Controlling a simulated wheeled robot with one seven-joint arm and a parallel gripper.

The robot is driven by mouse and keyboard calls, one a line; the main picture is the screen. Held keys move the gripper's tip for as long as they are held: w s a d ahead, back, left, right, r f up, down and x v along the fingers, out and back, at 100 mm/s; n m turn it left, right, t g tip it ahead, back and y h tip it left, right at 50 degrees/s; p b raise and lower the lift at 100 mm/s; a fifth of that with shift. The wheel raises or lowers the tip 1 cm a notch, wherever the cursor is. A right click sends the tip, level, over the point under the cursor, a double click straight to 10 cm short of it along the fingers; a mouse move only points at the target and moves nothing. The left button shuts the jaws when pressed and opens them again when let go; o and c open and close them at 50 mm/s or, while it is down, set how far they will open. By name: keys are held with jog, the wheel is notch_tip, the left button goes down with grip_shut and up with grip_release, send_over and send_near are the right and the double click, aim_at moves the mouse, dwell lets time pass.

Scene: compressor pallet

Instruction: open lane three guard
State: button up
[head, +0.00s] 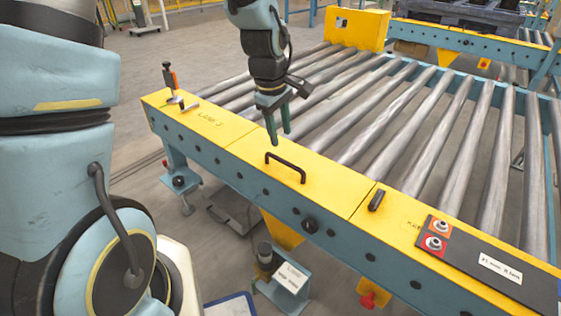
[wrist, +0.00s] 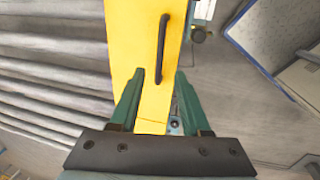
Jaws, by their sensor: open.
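A yellow guard panel (head: 322,187) covers the middle of the near conveyor rail and lies flat. A dark bar handle (head: 285,168) stands on its top; the handle also shows in the wrist view (wrist: 161,48). My gripper (head: 280,137) points down above the yellow rail, close behind the handle and apart from it. In the wrist view my gripper (wrist: 161,74) has its two green fingers spread with nothing between them, and the handle lies beyond the fingertips. Lettering reading LANE and an unclear number (head: 210,118) is on the yellow section to the left.
An orange-handled clamp (head: 170,78) stands at the rail's left end. A small black handle (head: 377,200) and a dark panel with buttons (head: 480,262) are on the right. Grey rollers (head: 390,120) lie behind the rail. A small labelled stand (head: 285,280) is below in front.

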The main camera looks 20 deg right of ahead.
aim_at(285, 161)
jog(key=f, duration=0.3)
jog(key=d+f+b, duration=0.1)
jog(key=f, duration=0.2)
jog(key=w+f, duration=0.1)
jog(key=f, duration=0.2)
jog(key=shift+d, duration=0.25)
grip_shut()
jog(key=shift+s, duration=0.1)
dwell(0.9)
